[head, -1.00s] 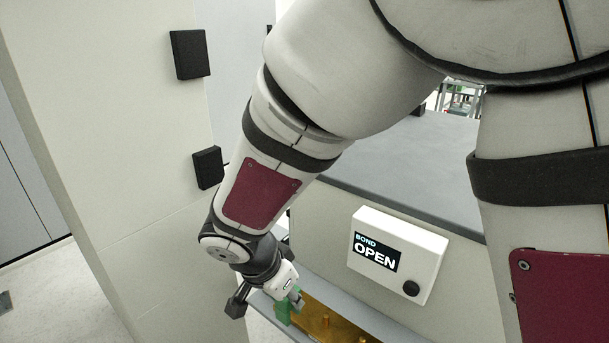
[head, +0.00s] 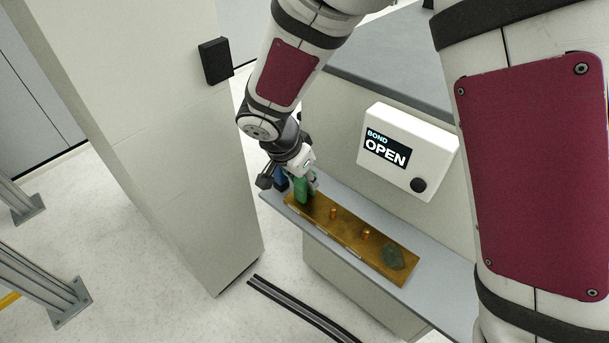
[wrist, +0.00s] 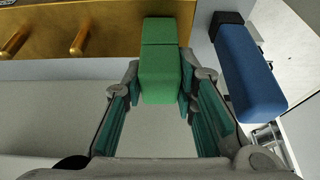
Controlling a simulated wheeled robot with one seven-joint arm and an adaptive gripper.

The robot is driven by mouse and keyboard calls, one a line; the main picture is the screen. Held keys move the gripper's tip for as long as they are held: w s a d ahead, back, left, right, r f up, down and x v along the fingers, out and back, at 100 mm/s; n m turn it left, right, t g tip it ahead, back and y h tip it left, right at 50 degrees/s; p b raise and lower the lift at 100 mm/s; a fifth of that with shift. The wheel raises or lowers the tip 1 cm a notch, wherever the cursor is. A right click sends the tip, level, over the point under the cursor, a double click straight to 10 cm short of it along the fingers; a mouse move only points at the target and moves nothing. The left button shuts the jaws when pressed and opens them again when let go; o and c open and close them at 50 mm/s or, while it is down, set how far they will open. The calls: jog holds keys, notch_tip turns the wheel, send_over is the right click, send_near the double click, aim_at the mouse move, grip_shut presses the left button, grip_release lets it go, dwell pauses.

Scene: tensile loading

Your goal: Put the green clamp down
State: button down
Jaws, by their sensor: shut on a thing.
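The green clamp (wrist: 160,60) is a block held between the fingers of my gripper (wrist: 160,88) in the wrist view. My gripper is shut on it. In the head view the green clamp (head: 302,188) is at the left end of a brass-coloured plate (head: 350,231) on a grey shelf. My gripper (head: 305,175) is just above that end. The far end of the clamp overlaps the plate's edge in the wrist view; I cannot tell whether they touch.
A blue block (wrist: 245,70) stands just right of the clamp in the wrist view. The plate carries two copper pegs and a dark greenish lump (head: 392,257). A white box reading "BOND OPEN" (head: 408,150) is behind the shelf (head: 430,268). A tall pale cabinet (head: 150,130) stands left.

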jog(key=shift+f, duration=0.1)
jog(key=c, duration=1.3)
grip_release()
jog(key=p+v, duration=0.1)
jog(key=v, duration=1.1)
jog(key=shift+p, duration=0.3)
jog(key=shift+s+d, duration=0.1)
